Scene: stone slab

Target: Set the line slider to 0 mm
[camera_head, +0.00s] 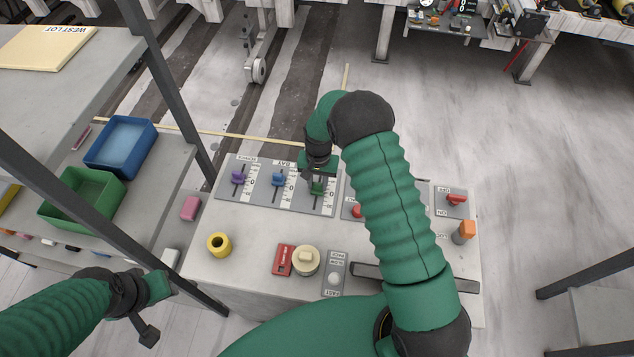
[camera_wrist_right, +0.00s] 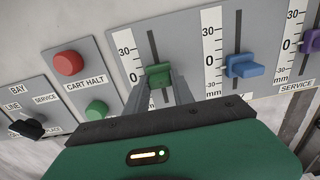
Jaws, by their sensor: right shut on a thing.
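The green slider knob (camera_wrist_right: 158,76) sits on a vertical slot beside a white mm scale (camera_wrist_right: 130,62) in the right wrist view. The knob stands about level with the 0 mark; the exact reading is hard to tell at this slant. My right gripper (camera_wrist_right: 159,82) is shut on this knob, one finger on each side. In the head view the green knob (camera_head: 317,188) shows just under my right gripper (camera_head: 318,176). The plate's name label is hidden, so I cannot read whether it says line. My left gripper (camera_head: 150,305) hangs left of the console, away from the sliders.
A blue slider (camera_wrist_right: 243,66) and a purple slider (camera_wrist_right: 311,41) stand beside the green one. A red button (camera_wrist_right: 68,63), a green button (camera_wrist_right: 96,111) and a black selector (camera_wrist_right: 28,128) are on the other side.

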